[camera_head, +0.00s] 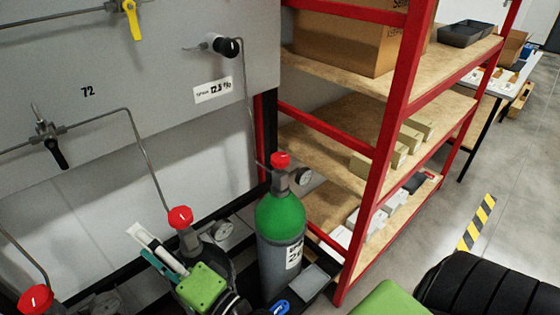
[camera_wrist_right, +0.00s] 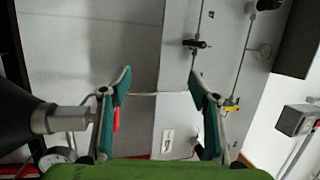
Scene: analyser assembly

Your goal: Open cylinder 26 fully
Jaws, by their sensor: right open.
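A cylinder (camera_head: 281,232) with a green shoulder, grey body and red valve knob (camera_head: 281,159) stands upright beside the red shelf in the head view. Its white label (camera_head: 294,252) carries a number too small to read surely. My right gripper (camera_head: 150,246) is at the lower left of this cylinder, apart from its knob, with teal and white fingers. The right wrist view shows the teal fingers (camera_wrist_right: 158,95) spread apart with nothing gripped between them. A red part (camera_wrist_right: 116,119) shows beside the left finger there. My left gripper is out of view.
Other red knobs (camera_head: 180,217) (camera_head: 36,298) stand to the left, one close to my right gripper. A grey wall panel (camera_head: 100,70) carries pipes, a black-handled valve (camera_head: 55,150) and a yellow-handled valve (camera_head: 132,18). A red-framed shelf (camera_head: 385,150) stands at the right.

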